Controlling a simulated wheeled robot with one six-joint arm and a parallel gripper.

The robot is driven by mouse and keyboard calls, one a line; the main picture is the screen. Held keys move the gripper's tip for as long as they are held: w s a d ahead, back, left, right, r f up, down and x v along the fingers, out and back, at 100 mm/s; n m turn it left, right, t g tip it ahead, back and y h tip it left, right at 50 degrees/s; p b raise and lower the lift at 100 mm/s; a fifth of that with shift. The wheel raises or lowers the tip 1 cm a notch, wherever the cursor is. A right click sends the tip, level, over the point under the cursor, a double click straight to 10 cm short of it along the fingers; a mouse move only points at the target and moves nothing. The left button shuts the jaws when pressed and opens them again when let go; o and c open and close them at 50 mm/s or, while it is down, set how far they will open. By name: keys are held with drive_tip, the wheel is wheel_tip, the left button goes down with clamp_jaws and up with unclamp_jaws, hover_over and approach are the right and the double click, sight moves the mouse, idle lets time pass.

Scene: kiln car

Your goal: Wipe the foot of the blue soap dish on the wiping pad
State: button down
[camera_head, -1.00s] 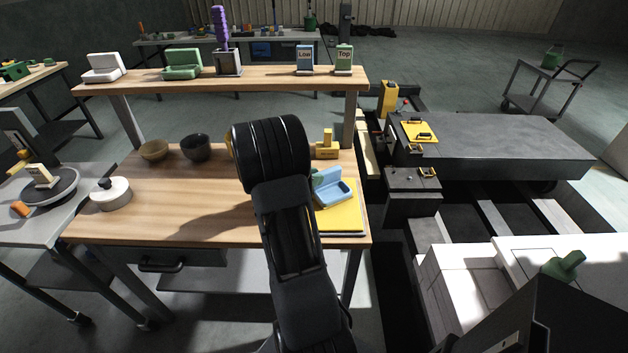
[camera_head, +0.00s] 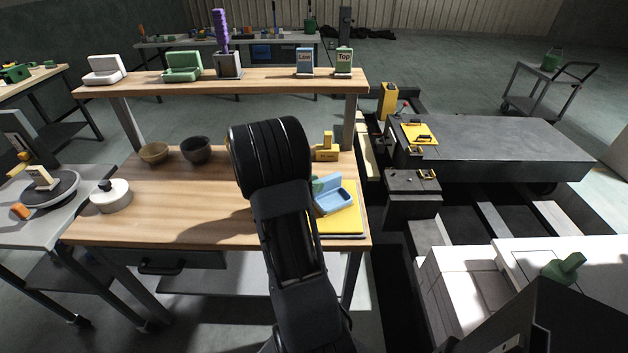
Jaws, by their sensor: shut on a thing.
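The blue soap dish (camera_head: 335,197) is at the right end of the wooden bench, over the yellow wiping pad (camera_head: 345,222). It looks tilted, and its left part is hidden behind my arm. I cannot tell whether its foot touches the pad. The pad lies near the bench's front right corner, its left part also covered by my arm. My gripper is hidden behind my own black arm, so neither its fingers nor their hold on the dish can be seen.
A yellow block (camera_head: 326,150) stands behind the dish. A raised shelf (camera_head: 270,79) spans the bench's back. The bench's middle left is clear.

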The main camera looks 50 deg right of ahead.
drive_tip(key=shift+s+a, duration=0.6)
drive_tip(key=shift+a, duration=0.25)
drive_tip(key=shift+s+a, duration=0.6)
drive_tip(key=shift+a, duration=0.2)
drive_tip(key=shift+w+d+f, duration=0.1)
drive_tip(key=shift+w+d, duration=0.5)
drive_tip(key=shift+d, duration=0.25)
drive_tip(key=shift+w+d, duration=0.6)
drive_tip(key=shift+d, duration=0.2)
drive_tip(key=shift+w+d+p, duration=0.15)
drive_tip(key=shift+w+d, duration=0.4)
drive_tip(key=shift+d, duration=0.25)
drive_tip(key=shift+w+d+p, duration=0.15)
drive_tip(key=shift+w+d, duration=0.4)
drive_tip(key=shift+d, duration=0.2)
drive_tip(key=shift+a, duration=0.1)
